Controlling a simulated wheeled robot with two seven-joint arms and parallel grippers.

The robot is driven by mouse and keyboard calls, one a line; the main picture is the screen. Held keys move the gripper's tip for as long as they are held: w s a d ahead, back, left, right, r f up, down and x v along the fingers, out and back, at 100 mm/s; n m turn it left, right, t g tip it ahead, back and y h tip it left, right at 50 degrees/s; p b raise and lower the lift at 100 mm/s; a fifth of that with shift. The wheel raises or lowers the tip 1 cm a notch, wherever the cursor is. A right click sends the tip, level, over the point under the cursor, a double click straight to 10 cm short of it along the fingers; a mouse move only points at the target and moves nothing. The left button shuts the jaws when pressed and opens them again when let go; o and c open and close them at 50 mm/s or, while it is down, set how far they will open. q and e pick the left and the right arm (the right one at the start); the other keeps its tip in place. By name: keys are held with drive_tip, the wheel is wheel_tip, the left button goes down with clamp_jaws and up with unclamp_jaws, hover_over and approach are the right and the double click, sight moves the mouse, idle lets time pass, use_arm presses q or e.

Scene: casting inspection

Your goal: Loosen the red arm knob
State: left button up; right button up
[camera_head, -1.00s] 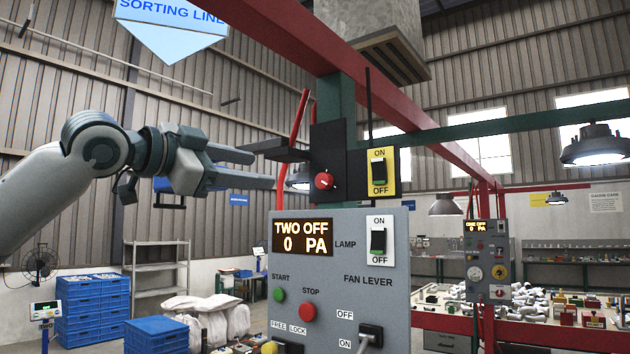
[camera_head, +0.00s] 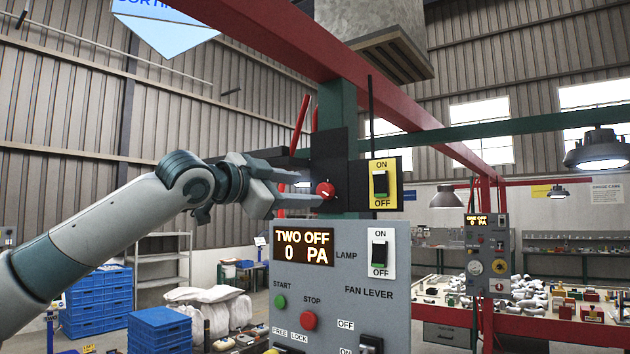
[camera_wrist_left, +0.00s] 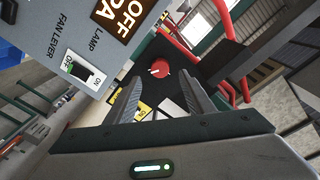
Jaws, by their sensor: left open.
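The red arm knob (camera_head: 325,190) sits on a dark bracket (camera_head: 333,150) on the green post, just above the grey control panel. It is round with a white pointer mark. My left gripper (camera_head: 318,188) is open, with its fingers pointing at the knob from the left. In the left wrist view the knob (camera_wrist_left: 160,68) lies ahead of and between the two fingertips (camera_wrist_left: 160,92), and no contact shows there. My right gripper is not in view.
The grey control panel (camera_head: 378,300) with its display and lamp switch is below the knob. A yellow ON/OFF switch (camera_head: 381,184) is close on its right. Red and green beams cross overhead. Blue crates (camera_head: 160,330) stand lower left.

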sight(322, 191)
use_arm(q)
drive_tip(key=p+x, duration=0.1)
drive_tip(key=x, duration=0.3)
drive_tip(key=shift+r, duration=0.15)
drive_tip(key=shift+w+d+p, duration=0.35)
drive_tip(key=shift+w+p, duration=0.05)
drive_tip(key=shift+p, duration=0.05)
drive_tip(key=c, duration=1)
drive_tip(key=shift+c, duration=0.2)
